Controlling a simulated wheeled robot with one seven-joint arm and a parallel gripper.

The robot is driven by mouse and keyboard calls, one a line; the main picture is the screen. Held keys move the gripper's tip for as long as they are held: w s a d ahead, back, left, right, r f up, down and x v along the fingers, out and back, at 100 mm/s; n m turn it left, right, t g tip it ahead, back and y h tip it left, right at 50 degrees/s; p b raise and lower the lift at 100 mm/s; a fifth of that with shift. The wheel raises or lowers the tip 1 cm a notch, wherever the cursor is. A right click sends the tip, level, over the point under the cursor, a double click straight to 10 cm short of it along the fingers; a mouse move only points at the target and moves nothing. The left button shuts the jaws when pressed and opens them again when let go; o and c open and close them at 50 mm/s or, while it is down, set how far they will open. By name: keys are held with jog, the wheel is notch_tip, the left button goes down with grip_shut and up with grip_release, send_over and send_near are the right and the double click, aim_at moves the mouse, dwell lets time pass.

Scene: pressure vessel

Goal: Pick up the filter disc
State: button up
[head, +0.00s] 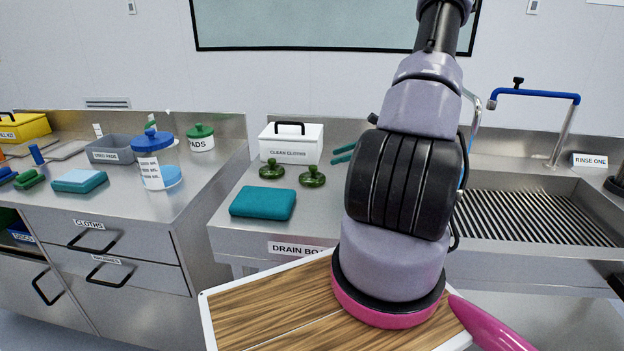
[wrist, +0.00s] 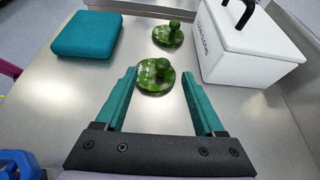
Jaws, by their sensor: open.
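Two round green marbled discs with knobs lie flat on the steel counter. I cannot tell which, if either, is the filter disc. The right one (head: 312,177) is nearer my gripper and also shows in the wrist view (wrist: 150,82). The left one (head: 272,170) shows farther off in the wrist view (wrist: 168,36). My gripper (wrist: 159,72) has teal fingers, spread open and empty. In the wrist view the nearer disc appears between the fingertips; contact cannot be told. In the head view the fingers show to the right of the discs, partly hidden by my arm.
A white CLEAN CLOTHS box (head: 290,146) stands behind the discs. A folded teal cloth (head: 263,203) lies in front. A sink grating (head: 530,218) is at right. The left counter holds a blue-lidded jar (head: 157,165), a green-lidded PADS jar (head: 200,141) and a grey tray (head: 113,149).

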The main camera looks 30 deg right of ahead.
aim_at(313, 166)
jog(key=shift+d+f+m+t, duration=0.3)
jog(key=shift+d+f+m, duration=0.15)
jog(key=shift+f, duration=0.2)
jog(key=shift+w+f, duration=0.1)
jog(key=shift+f, duration=0.2)
jog(key=x, duration=1)
jog(key=shift+a, duration=0.2)
grip_shut()
